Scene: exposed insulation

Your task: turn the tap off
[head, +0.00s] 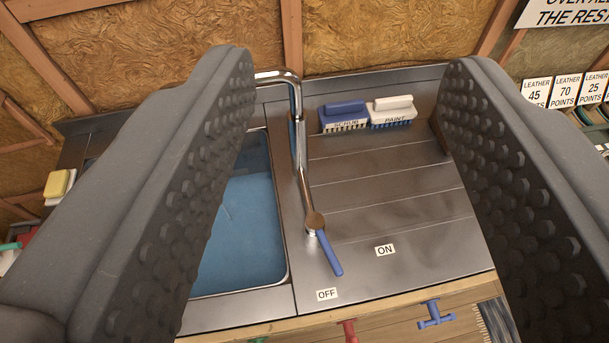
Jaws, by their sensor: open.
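The tap (299,120) has a chrome spout that bends over at the top and stands at the right edge of the sink basin. Its lever has a blue handle (331,254) that points down and slightly right from a round pivot. The handle lies between the OFF label (327,294) and the ON label (385,250), closer in direction to OFF. My gripper (348,75) is open, with one dark, studded finger on each side of the picture. The tap and handle show between the fingers, and neither finger visibly touches them.
The sink basin (240,240) with blue inside is partly hidden by the left finger. A blue SCRUB brush (343,112) and a white PAINT brush (392,106) sit at the back of the ridged metal drainboard (400,190). Coloured hooks, one blue (436,316), line the wooden front edge.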

